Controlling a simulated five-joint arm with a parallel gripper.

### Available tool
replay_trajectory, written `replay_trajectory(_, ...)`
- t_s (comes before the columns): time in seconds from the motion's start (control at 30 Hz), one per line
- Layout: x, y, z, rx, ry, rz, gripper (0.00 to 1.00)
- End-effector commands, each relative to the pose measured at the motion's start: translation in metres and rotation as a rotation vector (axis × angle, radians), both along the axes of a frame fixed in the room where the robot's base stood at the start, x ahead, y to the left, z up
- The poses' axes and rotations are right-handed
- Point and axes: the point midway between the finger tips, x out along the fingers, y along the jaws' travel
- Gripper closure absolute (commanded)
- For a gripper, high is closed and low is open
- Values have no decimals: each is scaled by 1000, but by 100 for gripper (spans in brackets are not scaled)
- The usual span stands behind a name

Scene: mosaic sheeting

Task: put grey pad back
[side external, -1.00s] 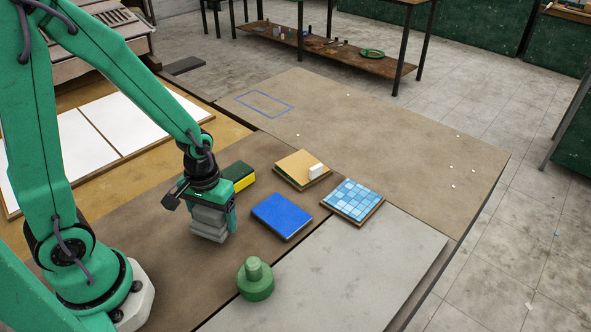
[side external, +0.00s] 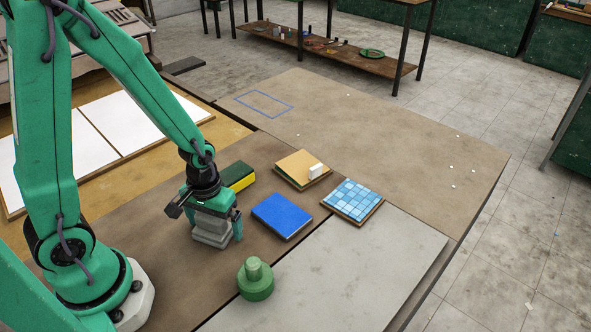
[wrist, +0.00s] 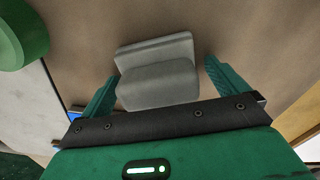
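The grey pad (side external: 211,238), a stepped block with a narrower upper part, stands on the brown board between my gripper's fingers. My gripper (side external: 214,222) is over it, pointing down and open. In the wrist view the pad (wrist: 158,82) sits between the two spread green fingers of my gripper (wrist: 161,72). A clear gap shows on the right of the pad and a smaller one on the left. The pad looks to rest on the board, and its upper part is partly hidden by the gripper in the side view.
A green knobbed tool (side external: 256,282) stands in front right. A blue block (side external: 281,216), a green-yellow block (side external: 238,176), a tan board with a white piece (side external: 297,168) and a blue mosaic tile (side external: 353,199) lie nearby. A blue rectangle outline (side external: 263,104) marks clear board behind.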

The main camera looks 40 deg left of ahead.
Motion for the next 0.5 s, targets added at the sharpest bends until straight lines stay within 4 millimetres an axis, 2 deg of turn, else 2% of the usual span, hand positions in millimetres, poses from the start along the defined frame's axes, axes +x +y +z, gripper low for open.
replay_trajectory(0.27,0,0,1,0,-1,0,1)
replay_trajectory(0.5,1,0,11,0,-3,0,1)
